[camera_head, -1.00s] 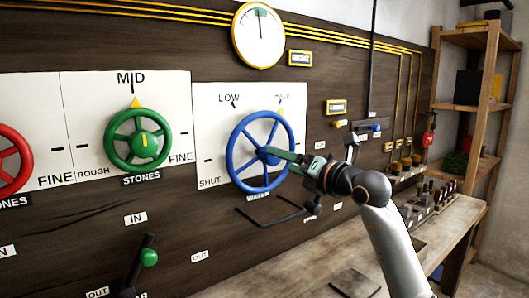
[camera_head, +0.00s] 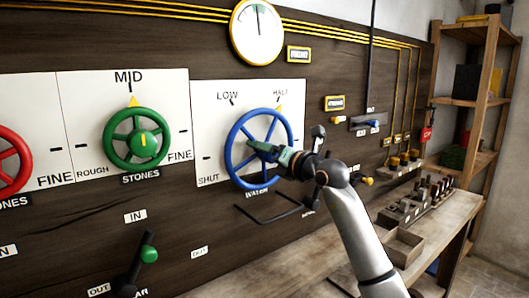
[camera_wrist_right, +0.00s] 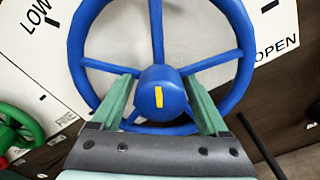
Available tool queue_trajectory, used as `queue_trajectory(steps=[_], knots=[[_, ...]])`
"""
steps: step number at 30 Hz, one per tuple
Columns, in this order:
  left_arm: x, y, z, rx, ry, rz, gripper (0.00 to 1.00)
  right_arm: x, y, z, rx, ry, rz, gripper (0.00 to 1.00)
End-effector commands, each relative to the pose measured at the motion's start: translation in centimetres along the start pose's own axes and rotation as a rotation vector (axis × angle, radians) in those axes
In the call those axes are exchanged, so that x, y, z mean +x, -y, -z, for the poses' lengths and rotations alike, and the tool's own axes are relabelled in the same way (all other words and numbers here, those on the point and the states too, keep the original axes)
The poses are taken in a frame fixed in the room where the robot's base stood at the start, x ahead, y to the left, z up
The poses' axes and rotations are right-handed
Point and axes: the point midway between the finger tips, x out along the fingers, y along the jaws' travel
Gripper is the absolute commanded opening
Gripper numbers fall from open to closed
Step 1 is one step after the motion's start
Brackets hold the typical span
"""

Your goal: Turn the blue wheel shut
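The blue wheel (camera_head: 229,155) is mounted on a white panel marked SHUT, LOW and HALF, with WATER below it. A yellow triangle sits at the wheel's upper right, by HALF. My right gripper (camera_head: 262,148) is at the wheel's hub, coming in from the right. In the right wrist view the blue wheel's hub (camera_wrist_right: 158,110), with a yellow mark, lies between the two green fingers of my right gripper (camera_wrist_right: 158,82). The fingers are spread either side of the hub; whether they touch it I cannot tell. My left gripper is not in view.
A green wheel (camera_head: 110,141) and a red wheel (camera_head: 22,158) are on the panels to the left. A lever with a green knob (camera_head: 148,254) stands low on the board. A dark bar (camera_head: 268,219) juts out below the blue wheel. A wooden bench (camera_head: 428,230) is at the right.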

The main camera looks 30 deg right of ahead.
Motion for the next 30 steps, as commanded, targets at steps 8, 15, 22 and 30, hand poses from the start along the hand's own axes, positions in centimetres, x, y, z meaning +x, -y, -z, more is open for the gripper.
queue_trajectory(steps=[8, 15, 22, 30], knots=[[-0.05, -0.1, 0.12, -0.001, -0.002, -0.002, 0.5, -0.03, 0.02, -0.01, 0.0, 0.0, 0.0, 0.45], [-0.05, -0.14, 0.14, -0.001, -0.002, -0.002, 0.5, -0.03, 0.01, -0.01, 0.0, 0.0, 0.0, 0.18], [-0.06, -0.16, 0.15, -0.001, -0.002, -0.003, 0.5, -0.03, 0.01, -0.02, -0.002, 0.0, 0.0, 0.04], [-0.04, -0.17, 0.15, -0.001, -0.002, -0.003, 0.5, -0.04, 0.05, -0.02, -0.07, -0.002, 0.002, 0.04]])
